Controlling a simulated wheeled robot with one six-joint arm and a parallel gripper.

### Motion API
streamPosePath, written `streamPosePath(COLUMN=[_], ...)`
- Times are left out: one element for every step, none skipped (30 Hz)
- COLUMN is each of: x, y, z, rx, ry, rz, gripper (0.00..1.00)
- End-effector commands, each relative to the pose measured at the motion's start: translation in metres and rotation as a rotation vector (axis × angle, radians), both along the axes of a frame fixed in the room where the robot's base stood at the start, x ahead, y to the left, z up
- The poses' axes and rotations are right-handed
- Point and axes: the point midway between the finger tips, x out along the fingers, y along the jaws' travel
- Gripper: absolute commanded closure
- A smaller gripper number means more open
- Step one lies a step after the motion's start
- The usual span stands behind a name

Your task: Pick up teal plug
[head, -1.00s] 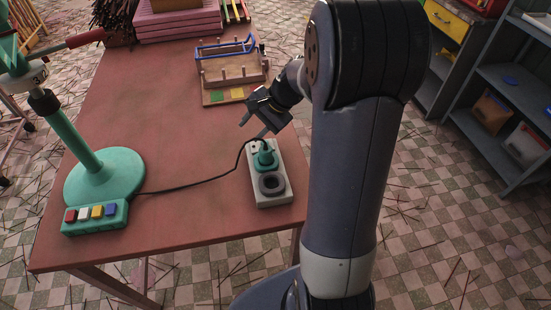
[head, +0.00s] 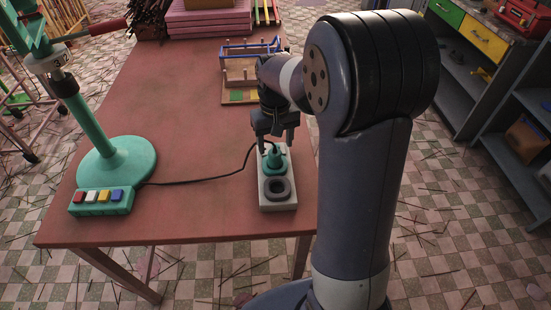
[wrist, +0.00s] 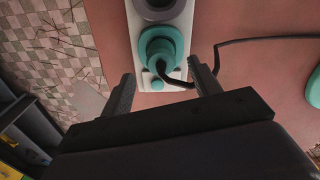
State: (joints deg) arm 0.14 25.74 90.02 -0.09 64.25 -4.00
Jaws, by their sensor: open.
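The teal plug (head: 274,160) sits in the back socket of a pale power strip (head: 278,203) near the right edge of the table. A black cord runs from the plug to the left. The plug also shows in the wrist view (wrist: 162,48), just beyond and between the fingertips. My gripper (head: 275,146) is open and points down over the plug, one finger on each side. In the wrist view my gripper (wrist: 163,75) holds nothing. Whether the fingers touch the plug cannot be told.
The strip's front socket (head: 277,188) is a dark, empty ring. A teal stand with a round base (head: 118,163) and a button box (head: 100,201) is at left. A wooden peg rack (head: 240,75) stands behind my gripper. The table's middle (head: 185,110) is clear.

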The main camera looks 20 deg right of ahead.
Motion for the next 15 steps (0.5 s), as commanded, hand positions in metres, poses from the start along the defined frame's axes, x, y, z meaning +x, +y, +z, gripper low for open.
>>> streamPosePath(x=[0.0, 0.0, -0.001, -0.001, -0.001, -0.001, -0.002, -0.002, -0.002, -0.001, -0.001, -0.001, -0.001, -0.001, -0.001], y=[0.0, 0.0, 0.0, 0.001, 0.001, 0.001, 0.001, 0.002, 0.002, 0.002, 0.002, 0.001, 0.001, 0.001, 0.001], z=[-0.003, -0.005, -0.009, -0.012, -0.017, -0.023, -0.028, -0.033, -0.039, -0.043, -0.046, -0.05, -0.052, -0.053, -0.054], rx=[0.0, 0.001, 0.001, 0.001, 0.001, 0.001, 0.001, 0.001, 0.001, 0.001, 0.001, 0.001, 0.001, 0.001, 0.001], ry=[0.001, 0.002, 0.002, 0.004, 0.006, 0.005, 0.005, 0.006, 0.004, 0.004, 0.004, 0.002, 0.002, 0.001, 0.0], rz=[-0.001, -0.001, -0.001, -0.001, -0.001, -0.001, -0.001, -0.001, -0.002, -0.002, -0.002, -0.002, -0.002, -0.002, -0.002], gripper=[0.41, 0.41, 0.41, 0.41, 0.41, 0.41, 0.41, 0.41, 0.41, 0.41, 0.41, 0.41, 0.41, 0.41, 0.41])
